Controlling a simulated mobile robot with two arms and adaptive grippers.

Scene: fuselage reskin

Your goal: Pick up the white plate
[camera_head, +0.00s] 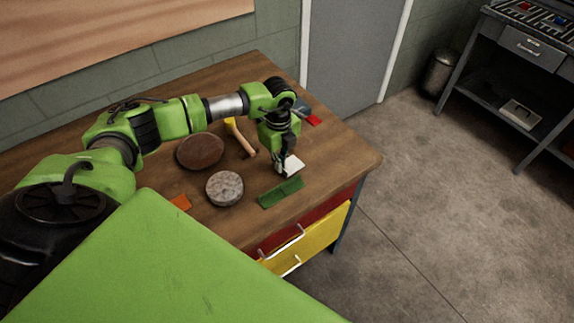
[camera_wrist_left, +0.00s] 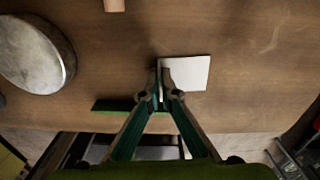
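The white plate (camera_head: 294,166) is a small, pale, roughly square piece near the right part of the wooden table. My left gripper (camera_head: 283,168) points down at its left edge. In the left wrist view the fingertips (camera_wrist_left: 161,82) are close together, with a thin white strip between them. The broad face of the white plate (camera_wrist_left: 187,73) shows to the right of the fingers. The fingers look shut on its edge, and the fingers hide part of that edge. I cannot tell whether the plate touches the table. My right gripper is not in view.
A green strip (camera_head: 281,192) lies just in front of the plate. A round grey disc (camera_head: 224,188), a brown disc (camera_head: 200,151), a hammer (camera_head: 242,139) and a red piece (camera_head: 313,120) lie on the table (camera_head: 340,155). The table's right corner is clear.

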